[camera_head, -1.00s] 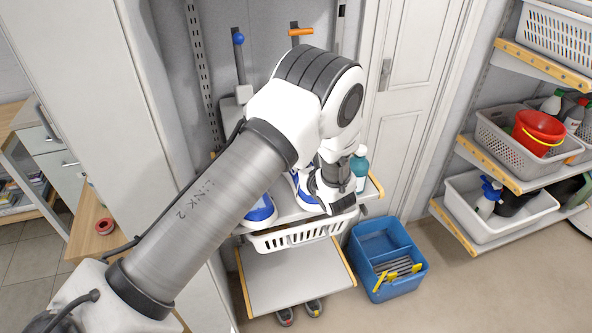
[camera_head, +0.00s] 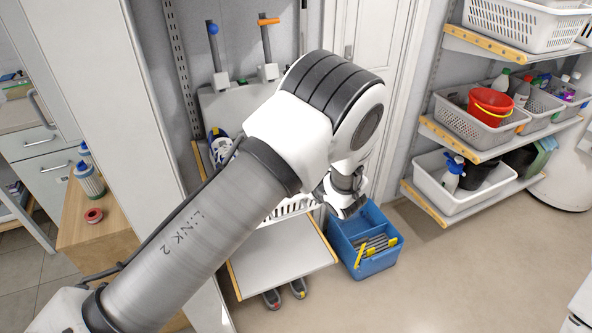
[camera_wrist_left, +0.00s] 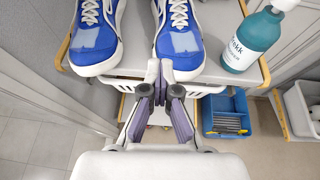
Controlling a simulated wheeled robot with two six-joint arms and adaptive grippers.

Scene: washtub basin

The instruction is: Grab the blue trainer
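Two blue trainers with white soles and pale toe patches stand side by side on a shelf in the left wrist view, the left trainer (camera_wrist_left: 97,40) and the right trainer (camera_wrist_left: 180,42). Their toes point towards me. My left gripper (camera_wrist_left: 160,68) is just in front of the right trainer's toe, with its fingers close together and nothing seen between them. Part of one trainer (camera_head: 221,147) shows there; my left arm hides the rest of the pair. My right gripper is out of view.
A teal bottle (camera_wrist_left: 252,38) stands right of the trainers. A white basket (camera_head: 290,208) hangs beneath their shelf. A divided blue caddy (camera_head: 378,258) stands on the floor. Laden shelves (camera_head: 478,150) are at right, with clear floor before them.

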